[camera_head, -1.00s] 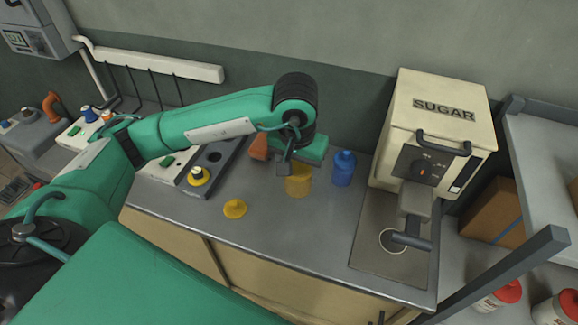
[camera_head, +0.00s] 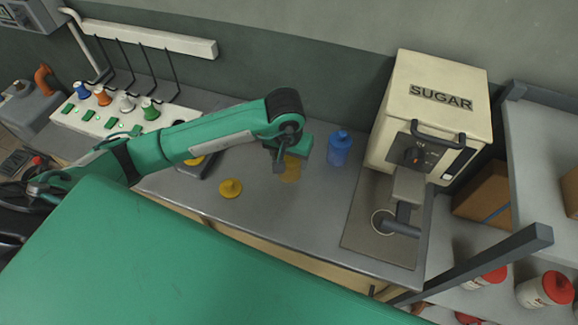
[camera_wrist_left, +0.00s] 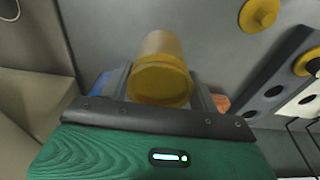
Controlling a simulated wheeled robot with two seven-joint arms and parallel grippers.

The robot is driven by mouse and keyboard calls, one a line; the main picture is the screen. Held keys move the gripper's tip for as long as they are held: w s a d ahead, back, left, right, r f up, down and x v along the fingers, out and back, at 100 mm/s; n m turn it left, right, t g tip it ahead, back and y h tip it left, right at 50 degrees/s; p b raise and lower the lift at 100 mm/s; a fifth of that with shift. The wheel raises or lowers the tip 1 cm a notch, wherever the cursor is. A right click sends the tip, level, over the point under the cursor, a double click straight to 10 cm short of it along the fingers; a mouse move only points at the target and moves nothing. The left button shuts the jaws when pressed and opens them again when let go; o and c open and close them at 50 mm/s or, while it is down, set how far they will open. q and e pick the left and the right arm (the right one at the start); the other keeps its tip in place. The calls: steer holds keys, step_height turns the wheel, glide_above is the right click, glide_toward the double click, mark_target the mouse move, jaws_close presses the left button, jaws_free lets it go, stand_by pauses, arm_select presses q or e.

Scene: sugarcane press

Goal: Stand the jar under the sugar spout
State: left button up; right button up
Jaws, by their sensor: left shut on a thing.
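My left gripper (camera_head: 282,164) is shut on a yellow jar (camera_head: 291,170), over the middle of the counter. In the left wrist view the jar (camera_wrist_left: 160,72) sits between the two fingers. I cannot tell whether its base touches the counter. The sugar machine (camera_head: 440,80), a cream box marked SUGAR, stands to the right. Its grey spout (camera_head: 409,186) points down over a tray (camera_head: 360,243) with a pale ring (camera_head: 377,226) on it. The held jar is left of the spout, well apart from it. My right gripper is not in view.
A blue jar (camera_head: 339,150) stands between the held jar and the sugar machine. A yellow lid (camera_head: 230,188) lies on the counter to the left. A dark rail (camera_head: 500,262) and a shelf with red-capped containers (camera_head: 545,289) are at the right. The counter's front middle is clear.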

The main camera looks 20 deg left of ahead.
mark_target(289, 172)
arm_select(q)
step_height(289, 172, down, 6)
steer(key=shift+r+p, duration=0.2)
steer(key=shift+p, duration=0.4)
steer(key=shift+f, duration=0.25)
steer(key=shift+f, duration=0.1)
steer(key=shift+f+b, duration=0.1)
steer(key=shift+b, duration=0.2)
steer(key=o, duration=1.1)
steer(key=shift+o, duration=0.2)
